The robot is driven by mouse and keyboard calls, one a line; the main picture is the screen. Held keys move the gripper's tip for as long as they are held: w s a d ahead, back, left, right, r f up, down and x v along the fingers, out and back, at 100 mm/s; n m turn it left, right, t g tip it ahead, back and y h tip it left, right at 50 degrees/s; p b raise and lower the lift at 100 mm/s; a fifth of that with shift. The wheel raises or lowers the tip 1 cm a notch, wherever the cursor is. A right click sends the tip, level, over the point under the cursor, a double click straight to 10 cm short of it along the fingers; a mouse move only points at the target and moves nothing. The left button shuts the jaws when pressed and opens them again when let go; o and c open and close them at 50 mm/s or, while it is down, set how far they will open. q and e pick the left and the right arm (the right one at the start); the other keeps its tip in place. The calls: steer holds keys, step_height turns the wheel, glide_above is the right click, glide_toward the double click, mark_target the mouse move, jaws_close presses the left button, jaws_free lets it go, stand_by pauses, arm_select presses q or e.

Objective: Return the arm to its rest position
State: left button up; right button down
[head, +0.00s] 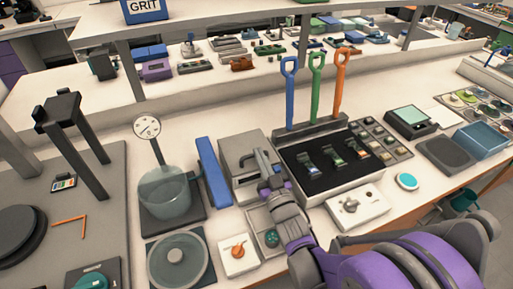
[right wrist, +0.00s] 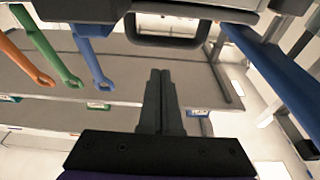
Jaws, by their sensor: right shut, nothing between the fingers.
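My right arm (head: 385,272) comes in from the lower right with purple and grey links. Its right gripper (head: 265,160) is in front of the grey box-shaped unit (head: 240,148), left of the black tray with small clips (head: 325,172). In the right wrist view the two dark fingers of the right gripper (right wrist: 160,78) are together with nothing between them. I cannot tell its exact gap to the grey unit. My left gripper is not in view.
Blue (head: 290,95), green (head: 315,88) and orange (head: 340,80) handled tools stand upright behind the black tray. A glass vessel (head: 165,195) and a leaning blue panel (head: 212,172) are left of the gripper. A small orange-knob box (head: 238,252) is below it. A raised shelf runs behind.

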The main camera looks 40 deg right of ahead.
steer(key=shift+v, duration=2.1)
